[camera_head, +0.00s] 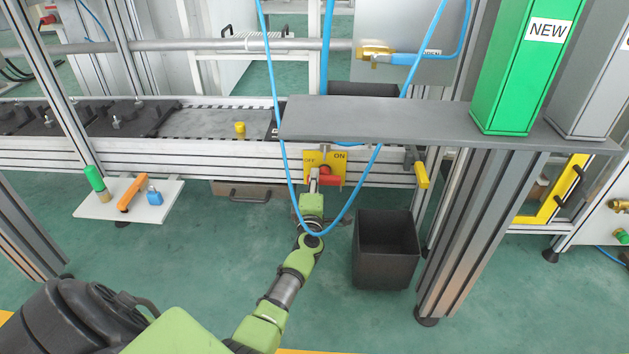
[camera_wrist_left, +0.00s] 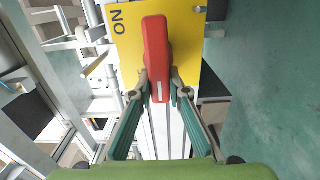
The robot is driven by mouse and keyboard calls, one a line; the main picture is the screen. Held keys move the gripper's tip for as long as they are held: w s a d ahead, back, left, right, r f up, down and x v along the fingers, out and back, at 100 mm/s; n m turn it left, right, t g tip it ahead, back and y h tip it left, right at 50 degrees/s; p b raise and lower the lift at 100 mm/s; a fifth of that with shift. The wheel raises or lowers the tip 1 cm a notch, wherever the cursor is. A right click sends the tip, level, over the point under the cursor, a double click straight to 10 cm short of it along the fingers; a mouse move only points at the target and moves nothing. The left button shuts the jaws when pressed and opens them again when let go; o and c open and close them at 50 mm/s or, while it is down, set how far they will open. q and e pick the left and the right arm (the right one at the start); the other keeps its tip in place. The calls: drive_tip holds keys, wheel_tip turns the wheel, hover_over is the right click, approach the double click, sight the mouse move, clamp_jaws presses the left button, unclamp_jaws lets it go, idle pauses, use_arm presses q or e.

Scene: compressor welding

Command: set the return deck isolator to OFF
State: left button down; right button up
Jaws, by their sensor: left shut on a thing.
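The return deck isolator is a yellow plate (camera_head: 311,157) with a red handle (camera_head: 331,178) on the rail below the deck. In the head view, OFF is at the plate's upper left and ON at its upper right. The red handle lies to the right of my left gripper (camera_head: 314,183). In the left wrist view, the red handle (camera_wrist_left: 157,45) is upright in front of the yellow plate (camera_wrist_left: 192,75). My left gripper (camera_wrist_left: 159,92) is shut on the handle's near end, one finger on each side. Which label the handle points at is hard to tell. My right gripper is not in view.
A blue hose (camera_head: 286,170) loops down across my left wrist in the head view. A dark shelf (camera_head: 390,118) with a green NEW box (camera_head: 515,70) stands at the right. A black bin (camera_head: 386,270) is on the floor right of my arm. A white tool shelf (camera_head: 98,210) is at the left.

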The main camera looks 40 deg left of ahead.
use_arm(q)
drive_tip(key=shift+d+f, duration=0.2)
drive_tip(key=shift+d, duration=0.15)
drive_tip(key=c, duration=1.9)
unclamp_jaws()
drive_tip(key=shift+w, duration=0.1)
drive_tip(key=shift+a+r, duration=0.1)
drive_tip(key=v, duration=0.7)
drive_tip(key=shift+s, duration=0.3)
